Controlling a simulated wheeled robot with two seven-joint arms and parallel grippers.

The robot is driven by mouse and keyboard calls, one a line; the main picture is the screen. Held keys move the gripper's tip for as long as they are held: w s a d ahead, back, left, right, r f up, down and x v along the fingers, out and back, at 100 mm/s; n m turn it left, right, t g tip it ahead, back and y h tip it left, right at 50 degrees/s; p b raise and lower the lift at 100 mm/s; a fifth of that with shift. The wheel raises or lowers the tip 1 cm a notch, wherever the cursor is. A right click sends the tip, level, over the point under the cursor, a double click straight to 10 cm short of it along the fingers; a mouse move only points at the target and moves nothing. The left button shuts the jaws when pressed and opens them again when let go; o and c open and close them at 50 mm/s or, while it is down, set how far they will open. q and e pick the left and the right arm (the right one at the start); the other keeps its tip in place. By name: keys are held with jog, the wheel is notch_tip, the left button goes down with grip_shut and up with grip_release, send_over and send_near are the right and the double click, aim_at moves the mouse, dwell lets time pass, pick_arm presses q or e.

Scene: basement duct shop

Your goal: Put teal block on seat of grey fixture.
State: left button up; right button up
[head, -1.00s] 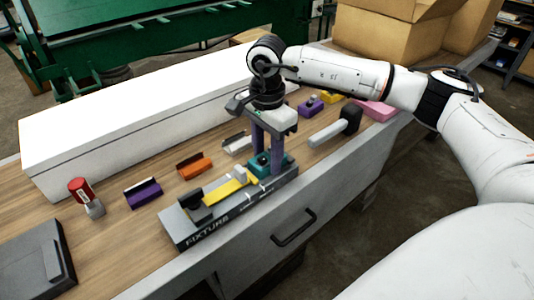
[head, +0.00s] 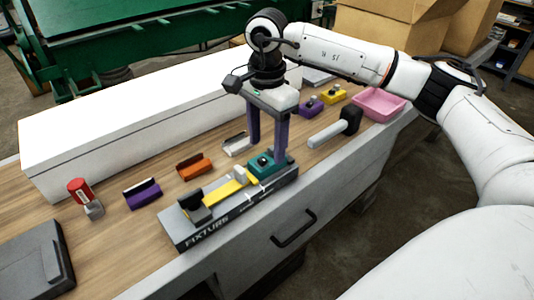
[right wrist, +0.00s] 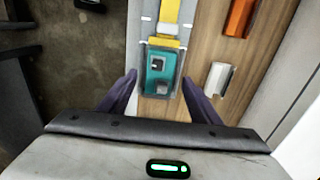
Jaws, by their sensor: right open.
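The teal block (head: 268,168) rests on the right end of the grey fixture (head: 208,226), beside the end of its yellow bar (head: 231,186). In the right wrist view the teal block (right wrist: 157,68) lies within the fixture's grey rim and looks lined up with it. My right gripper (head: 266,150) is open and empty above the block. In the right wrist view its two purple fingers stand apart on either side of the block, clear of it. My left gripper is not in view.
Orange (head: 194,167) and purple (head: 142,193) pieces and a red-topped piece (head: 80,191) lie left of the fixture. A black-headed mallet (head: 349,121) and a pink bin (head: 379,103) are to the right. A long white box (head: 120,128) lines the bench's back.

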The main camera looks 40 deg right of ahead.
notch_tip(320, 180, up, 8)
jog(key=shift+f, duration=0.15)
